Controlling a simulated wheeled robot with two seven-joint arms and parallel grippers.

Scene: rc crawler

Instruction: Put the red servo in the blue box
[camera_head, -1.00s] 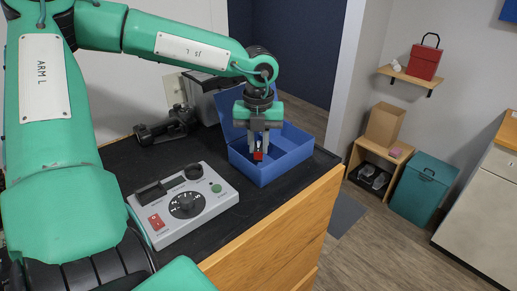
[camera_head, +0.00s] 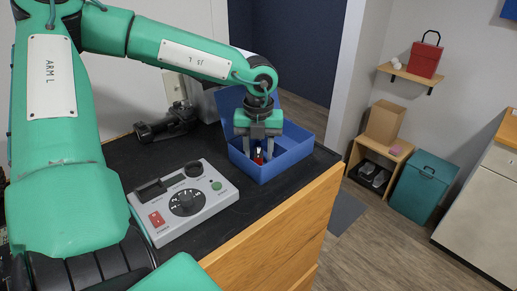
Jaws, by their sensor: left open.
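The blue box (camera_head: 262,171) stands open on the black counter top, its lid raised at the back. The small red servo (camera_head: 259,157) shows between the fingers of my left gripper (camera_head: 258,158), inside the near part of the box. My left gripper points down into the box from above. Its fingers are apart, one on each side of the servo, and its tips are partly hidden by the box's front wall. Whether the servo rests on the box floor cannot be seen. My right gripper is not in view.
A grey device with a dial (camera_head: 185,202) sits on the counter left of the box. A dark tool (camera_head: 168,124) lies behind it. The wooden counter edge (camera_head: 290,220) is close in front of the box. Bare black counter lies between device and box.

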